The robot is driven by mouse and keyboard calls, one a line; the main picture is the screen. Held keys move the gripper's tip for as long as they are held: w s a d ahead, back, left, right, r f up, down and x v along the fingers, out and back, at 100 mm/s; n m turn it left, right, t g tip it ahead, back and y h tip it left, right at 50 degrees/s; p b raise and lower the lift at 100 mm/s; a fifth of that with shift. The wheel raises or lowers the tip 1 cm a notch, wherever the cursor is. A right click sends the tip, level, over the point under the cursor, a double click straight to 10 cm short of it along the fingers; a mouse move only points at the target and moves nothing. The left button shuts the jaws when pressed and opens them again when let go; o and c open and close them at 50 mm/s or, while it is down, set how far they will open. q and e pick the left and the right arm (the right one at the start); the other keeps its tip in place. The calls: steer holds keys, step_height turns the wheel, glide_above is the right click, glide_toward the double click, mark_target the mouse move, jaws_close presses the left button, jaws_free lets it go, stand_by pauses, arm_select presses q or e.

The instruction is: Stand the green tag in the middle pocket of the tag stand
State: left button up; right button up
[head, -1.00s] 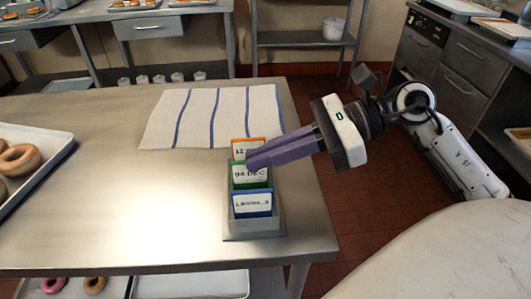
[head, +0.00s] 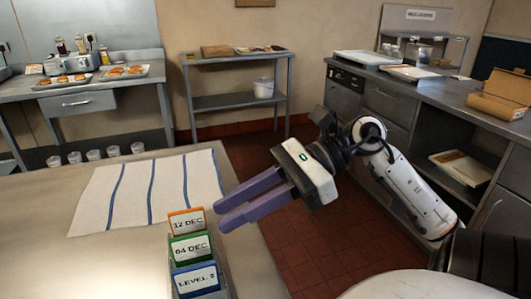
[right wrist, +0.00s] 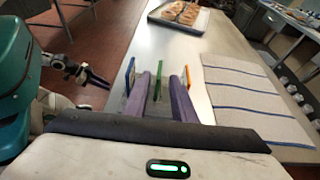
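The green tag (head: 190,248), lettered "04 DEC", stands upright in the middle pocket of the grey tag stand (head: 223,272). An orange tag (head: 187,221) stands behind it and a blue tag (head: 195,280) in front. My right gripper (head: 219,217) is open and empty, to the right of the tags and apart from them. In the right wrist view the green tag (right wrist: 158,77) shows edge-on beyond the gap between the purple fingers. What looks like my left gripper (right wrist: 97,79) is small at the left of that view; its opening is unclear.
A striped cloth (head: 150,190) lies flat on the steel table behind the stand. A tray of pastries (right wrist: 180,15) sits farther along the table. A shelf (head: 235,100) and a counter (head: 440,100) stand beyond open red floor.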

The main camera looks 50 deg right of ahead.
steer(key=v, duration=0.6)
steer(key=shift+d+b, duration=0.2)
steer(key=shift+b, duration=0.1)
steer(key=shift+s+r, duration=0.15)
